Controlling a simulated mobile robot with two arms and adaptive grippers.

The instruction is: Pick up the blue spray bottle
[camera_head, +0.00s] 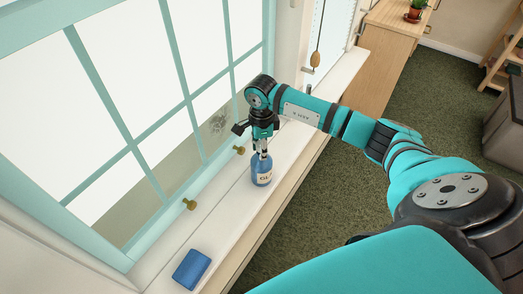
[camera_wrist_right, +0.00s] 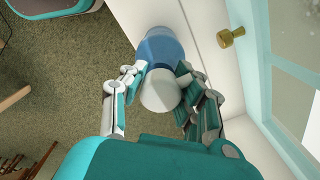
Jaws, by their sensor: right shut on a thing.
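The blue spray bottle (camera_head: 261,172) stands upright on the white window sill and carries a pale label. My right gripper (camera_head: 262,147) comes down on it from above and is shut on its top. In the right wrist view the bottle (camera_wrist_right: 158,48) shows its blue body and a white cap between the two fingers of my right gripper (camera_wrist_right: 158,88). The fingers touch the upper part of the bottle from both sides. The bottle's base appears to rest on the sill. My left gripper is not in view.
A blue block-shaped thing (camera_head: 191,269), perhaps a sponge, lies on the sill (camera_head: 222,215) at the near end. The teal-framed window with brass knobs (camera_head: 189,204) stands close beside the bottle. A wooden cabinet (camera_head: 392,38) is at the far end. Green carpet lies below the sill.

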